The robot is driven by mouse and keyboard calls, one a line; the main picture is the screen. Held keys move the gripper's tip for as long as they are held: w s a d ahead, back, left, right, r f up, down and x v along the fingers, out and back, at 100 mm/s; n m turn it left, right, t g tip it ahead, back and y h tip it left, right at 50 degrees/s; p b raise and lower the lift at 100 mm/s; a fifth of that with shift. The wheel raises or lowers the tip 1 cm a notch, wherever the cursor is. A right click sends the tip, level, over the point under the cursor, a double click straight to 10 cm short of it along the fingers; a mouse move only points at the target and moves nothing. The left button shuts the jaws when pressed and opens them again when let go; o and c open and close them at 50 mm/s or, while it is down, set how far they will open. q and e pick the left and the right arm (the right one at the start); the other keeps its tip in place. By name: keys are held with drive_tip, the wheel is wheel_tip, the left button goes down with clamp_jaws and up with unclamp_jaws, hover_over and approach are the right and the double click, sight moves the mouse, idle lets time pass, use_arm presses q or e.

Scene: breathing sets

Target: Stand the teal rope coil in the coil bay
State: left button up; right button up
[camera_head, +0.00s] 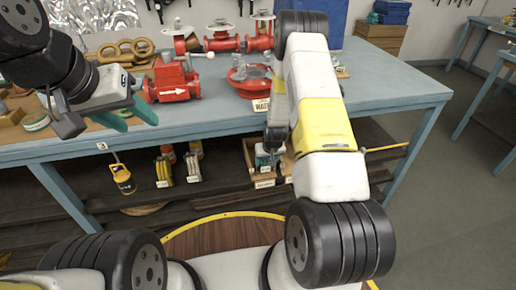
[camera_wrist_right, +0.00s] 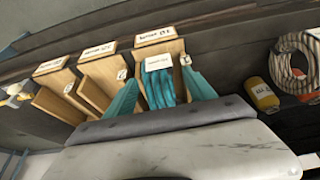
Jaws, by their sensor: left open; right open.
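In the right wrist view the teal rope coil (camera_wrist_right: 167,88), with a white tag, stands upright in a wooden bay (camera_wrist_right: 151,46) with a label on its top edge. The label is too small to read surely. My right gripper (camera_wrist_right: 160,96) is open, with one teal finger on each side of the coil. Whether the fingers touch it is unclear. In the head view my right gripper (camera_head: 268,152) is down at the lower shelf and mostly hidden by its arm. My left gripper (camera_head: 128,115) is open and empty above the bench's left front edge.
Two more labelled wooden bays (camera_wrist_right: 80,85) stand left of the coil. A yellow bottle (camera_wrist_right: 261,94) and a striped coil (camera_wrist_right: 295,60) lie to the right. Red valves (camera_head: 173,80) stand on the blue-grey bench (camera_head: 390,85). A yellow lantern-like item (camera_head: 122,178) hangs below the bench edge.

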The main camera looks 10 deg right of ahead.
drive_tip(key=s+a+r, duration=0.1)
drive_tip(key=s+r, duration=0.2)
drive_tip(key=r, duration=0.7)
drive_tip(key=s+a+r+y, duration=0.1)
drive_tip(key=s+r, duration=0.2)
drive_tip(key=r, duration=0.8)
drive_tip(key=s+a+r, duration=0.1)
drive_tip(key=s+r, duration=0.1)
drive_tip(key=r, duration=0.8)
drive_tip(key=s+a+r, duration=0.1)
drive_tip(key=s+r, duration=0.6)
drive_tip(key=s, duration=0.4)
drive_tip(key=s+a+r+t+y, duration=0.1)
drive_tip(key=s+r, duration=0.7)
drive_tip(key=s, duration=0.4)
drive_tip(key=shift+t, duration=0.3)
